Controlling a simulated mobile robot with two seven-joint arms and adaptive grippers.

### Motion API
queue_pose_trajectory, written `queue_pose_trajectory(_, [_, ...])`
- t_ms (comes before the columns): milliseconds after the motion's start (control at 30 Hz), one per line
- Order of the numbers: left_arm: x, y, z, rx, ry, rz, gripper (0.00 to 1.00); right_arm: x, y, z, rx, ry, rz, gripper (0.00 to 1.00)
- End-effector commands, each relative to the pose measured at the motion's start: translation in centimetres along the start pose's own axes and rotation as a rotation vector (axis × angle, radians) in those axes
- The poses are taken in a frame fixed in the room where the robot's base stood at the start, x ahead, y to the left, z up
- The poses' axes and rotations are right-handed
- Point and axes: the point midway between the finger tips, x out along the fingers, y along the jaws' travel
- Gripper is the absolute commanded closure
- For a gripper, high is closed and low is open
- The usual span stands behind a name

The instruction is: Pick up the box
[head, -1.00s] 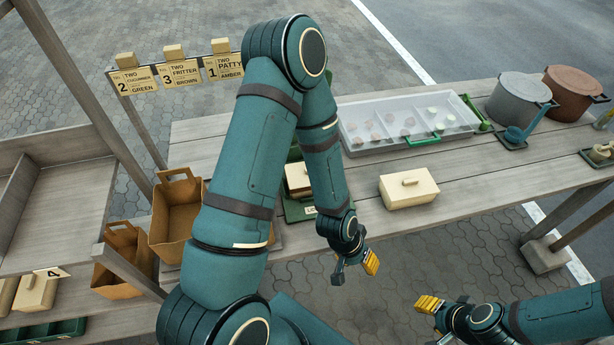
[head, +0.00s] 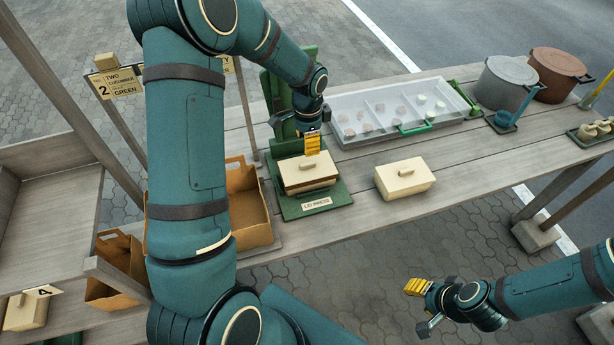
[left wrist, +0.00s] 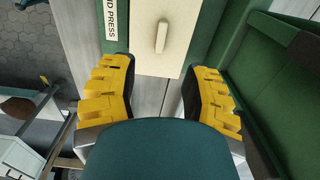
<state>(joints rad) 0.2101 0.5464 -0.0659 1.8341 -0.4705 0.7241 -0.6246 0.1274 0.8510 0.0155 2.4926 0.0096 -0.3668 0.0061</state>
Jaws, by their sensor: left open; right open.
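A box (head: 308,185) with a cream lid and a brown lower part sits on the green lid press (head: 318,205). In the left wrist view its cream lid (left wrist: 150,50) and raised handle show at the top, beyond the fingertips. My left gripper (head: 297,135) is open and empty, at the far side of the box and over the press. In the left wrist view its two yellow fingers (left wrist: 160,85) are spread apart. A second cream lid or box (head: 404,179) lies to the right of the press. My right gripper (head: 418,305) is open and empty, off the table's front edge.
The press's green upright (head: 275,95) stands close behind my left gripper. A clear tray of food pieces (head: 385,108), a grey pot (head: 505,82) and a brown pot (head: 556,75) stand further right. Paper bags (head: 247,205) stand at the left. The front planks at centre are clear.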

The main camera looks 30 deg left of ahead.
Motion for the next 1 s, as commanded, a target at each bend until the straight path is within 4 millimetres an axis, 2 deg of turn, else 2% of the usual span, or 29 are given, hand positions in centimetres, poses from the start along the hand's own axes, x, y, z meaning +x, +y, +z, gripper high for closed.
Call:
queue_pose_trajectory(33, [1.2, 0.1, 0.1, -0.001, -0.002, 0.003, 0.53, 0.2, 0.1, 0.1, -0.001, -0.002, 0.0, 0.54])
queue_pose_trajectory(200, [3.8, 0.1, 0.0, -0.002, -0.001, 0.002, 0.53, 0.5, 0.2, 0.2, -0.002, -0.005, -0.001, 0.54])
queue_pose_trajectory(467, [5.1, 0.0, 0.0, -0.002, 0.001, 0.001, 0.53, 0.6, 0.2, 0.3, -0.002, -0.007, -0.001, 0.54])
queue_pose_trajectory(800, [9.5, -0.1, 0.1, -0.003, 0.001, 0.002, 0.53, 1.2, 0.4, 0.6, -0.004, -0.012, -0.001, 0.54])
queue_pose_trajectory(1000, [9.9, -0.1, 0.1, -0.003, 0.001, 0.001, 0.53, 1.2, 0.4, 0.6, -0.004, -0.013, -0.001, 0.54])
